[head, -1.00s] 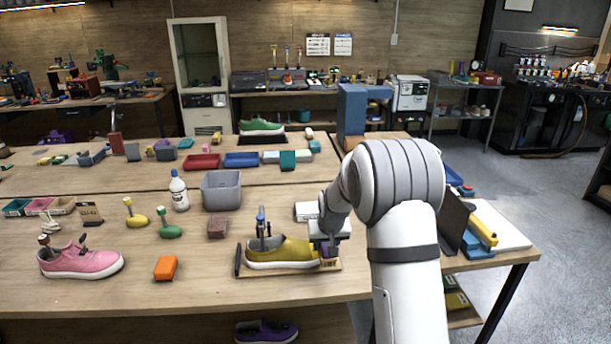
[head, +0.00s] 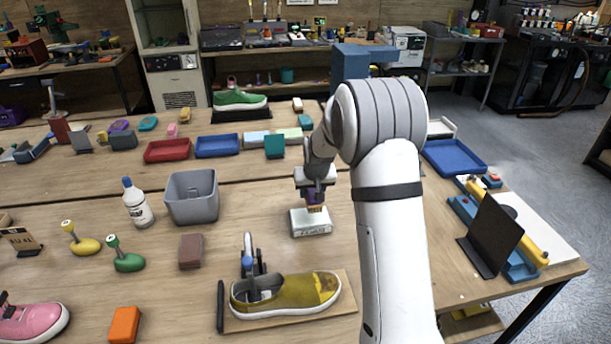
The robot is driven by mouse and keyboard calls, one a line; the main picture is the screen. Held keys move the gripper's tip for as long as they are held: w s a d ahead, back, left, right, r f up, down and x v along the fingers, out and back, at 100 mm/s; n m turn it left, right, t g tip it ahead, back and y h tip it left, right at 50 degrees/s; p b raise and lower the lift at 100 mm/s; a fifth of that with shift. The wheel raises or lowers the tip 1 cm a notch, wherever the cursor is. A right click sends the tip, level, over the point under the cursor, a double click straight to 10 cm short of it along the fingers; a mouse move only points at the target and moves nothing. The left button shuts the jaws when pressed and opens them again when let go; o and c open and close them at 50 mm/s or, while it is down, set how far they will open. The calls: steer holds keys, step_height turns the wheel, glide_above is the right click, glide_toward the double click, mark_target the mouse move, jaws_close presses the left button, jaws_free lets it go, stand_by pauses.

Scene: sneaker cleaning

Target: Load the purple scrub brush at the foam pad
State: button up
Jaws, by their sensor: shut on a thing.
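My gripper (head: 315,187) is shut on the purple scrub brush (head: 315,199). The brush points down, with its tan bristles lowest and its upper part hidden between the jaws. The white foam pad (head: 311,228) lies on the table directly below the brush. The bristles are at the pad's top face; I cannot tell whether they touch it or hover just above. A mustard sneaker (head: 290,293) sits on a wooden board (head: 335,309) in front of the pad, with a blue-topped clamp at its left end. A darker patch shows on its right end.
A grey bin (head: 192,198), a white bottle (head: 137,203) and a brown block (head: 191,251) stand left of the pad. Yellow (head: 83,243) and green (head: 126,260) brushes lie farther left. An orange block (head: 125,325) is near the front. A dark upright panel (head: 490,237) stands right of my arm.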

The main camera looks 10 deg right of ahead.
steer(key=shift+w+a+f, duration=0.1)
steer(key=shift+w+a, duration=0.1)
steer(key=shift+w, duration=0.15)
steer(key=shift+f+b, duration=1.45)
steer(key=shift+f, duration=1.4)
steer(key=shift+s, duration=0.1)
steer(key=shift+f+b, duration=0.55)
steer(key=shift+b, duration=0.1)
steer(key=shift+r+p, duration=1.6)
steer(key=shift+r, duration=2)
